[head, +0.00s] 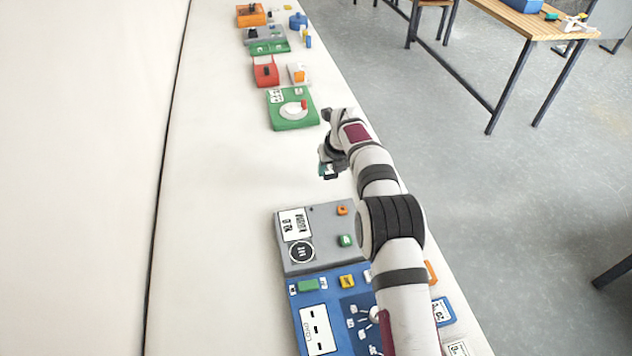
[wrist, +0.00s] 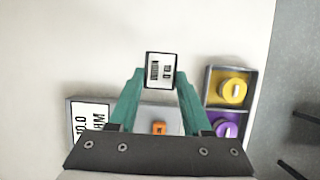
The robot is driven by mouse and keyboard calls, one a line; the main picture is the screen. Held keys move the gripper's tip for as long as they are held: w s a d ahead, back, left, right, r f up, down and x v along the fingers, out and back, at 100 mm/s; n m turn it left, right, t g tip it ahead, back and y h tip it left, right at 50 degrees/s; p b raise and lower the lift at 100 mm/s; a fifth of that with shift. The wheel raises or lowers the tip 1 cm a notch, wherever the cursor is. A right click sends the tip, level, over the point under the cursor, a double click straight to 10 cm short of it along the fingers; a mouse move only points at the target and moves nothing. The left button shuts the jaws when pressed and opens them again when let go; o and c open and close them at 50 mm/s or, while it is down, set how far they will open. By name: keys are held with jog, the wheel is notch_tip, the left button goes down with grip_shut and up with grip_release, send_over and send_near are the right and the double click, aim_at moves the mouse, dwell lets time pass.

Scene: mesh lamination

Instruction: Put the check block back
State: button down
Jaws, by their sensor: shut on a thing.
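My gripper (wrist: 161,85) is shut on a small dark block with a white label carrying a bar pattern and digits. I take this to be the check block (wrist: 161,70); it sits between the tips of the teal fingers. In the head view my gripper (head: 328,172) hangs over the bare bench, between the green dial unit and the grey panel. The block cannot be made out clearly there. The place where the block belongs cannot be told from these frames.
The grey panel (head: 322,255) and blue panel (head: 337,310) are at the near end. A dark tray (wrist: 207,90) holds yellow and purple round pieces. A green dial unit (head: 285,118) and red unit (head: 265,72) stand farther off. The bench (head: 215,200) is clear on the left.

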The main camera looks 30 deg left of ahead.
aim_at(315, 186)
jog(key=a+f, duration=0.1)
jog(key=a, duration=0.1)
jog(key=a+f, duration=0.1)
jog(key=a, duration=0.1)
jog(key=shift+s+f, duration=0.3)
jog(key=shift+s, duration=0.05)
jog(key=shift+f, duration=1.95)
jog(key=shift+c, duration=1.7)
grip_release()
